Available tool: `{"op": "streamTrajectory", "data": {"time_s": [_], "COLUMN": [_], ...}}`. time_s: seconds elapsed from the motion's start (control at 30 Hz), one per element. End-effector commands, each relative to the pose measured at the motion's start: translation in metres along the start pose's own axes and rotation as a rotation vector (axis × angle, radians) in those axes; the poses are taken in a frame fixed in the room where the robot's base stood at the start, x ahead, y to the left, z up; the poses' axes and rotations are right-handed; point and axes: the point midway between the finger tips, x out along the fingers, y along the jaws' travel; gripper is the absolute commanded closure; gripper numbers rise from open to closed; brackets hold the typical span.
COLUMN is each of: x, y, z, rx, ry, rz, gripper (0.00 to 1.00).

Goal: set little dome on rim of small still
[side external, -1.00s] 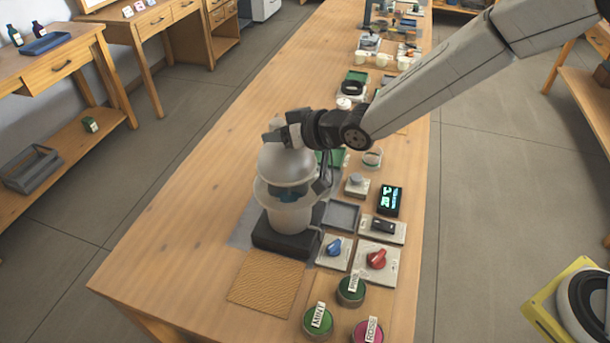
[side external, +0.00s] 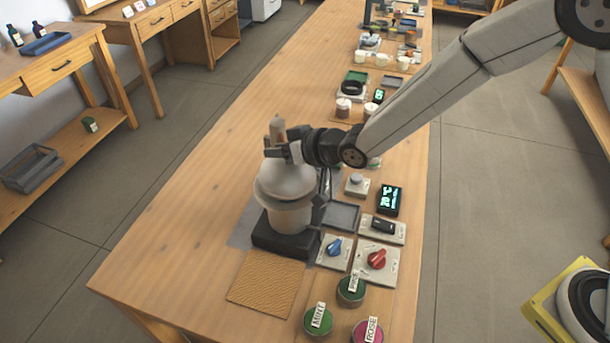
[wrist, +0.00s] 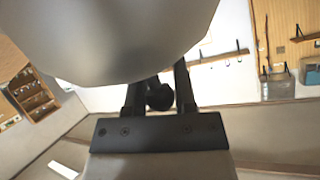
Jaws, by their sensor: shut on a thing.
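The little dome (side external: 287,180) is a pale grey, rounded cover sitting low over the small still. The small still (side external: 289,217) is a whitish vessel with a wide rim, upright on a dark square base (side external: 285,241). My gripper (side external: 281,147) is at the top of the dome, shut on its knob. In the wrist view the dome (wrist: 110,40) fills the upper left, and my gripper's fingers (wrist: 158,95) close around a dark round knob. The contact between the dome's edge and the rim is too small to make out.
A woven mat (side external: 266,283) lies in front of the still. A blue knob (side external: 334,247), a red knob (side external: 376,259), a grey tray (side external: 341,215) and labelled round tins (side external: 318,320) sit close on the right. The table to the left is clear.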

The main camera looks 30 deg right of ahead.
Motion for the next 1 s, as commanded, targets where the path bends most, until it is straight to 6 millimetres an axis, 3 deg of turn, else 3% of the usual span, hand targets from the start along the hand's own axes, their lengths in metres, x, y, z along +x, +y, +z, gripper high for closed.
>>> {"op": "streamTrajectory", "data": {"time_s": [0.4,1.0], "x": [0.009,0.01], "y": [0.005,0.005], "z": [0.016,0.018], "rx": [0.0,0.0], "ry": [0.002,0.002], "rz": [0.001,0.0], "gripper": [1.0,1.0]}}
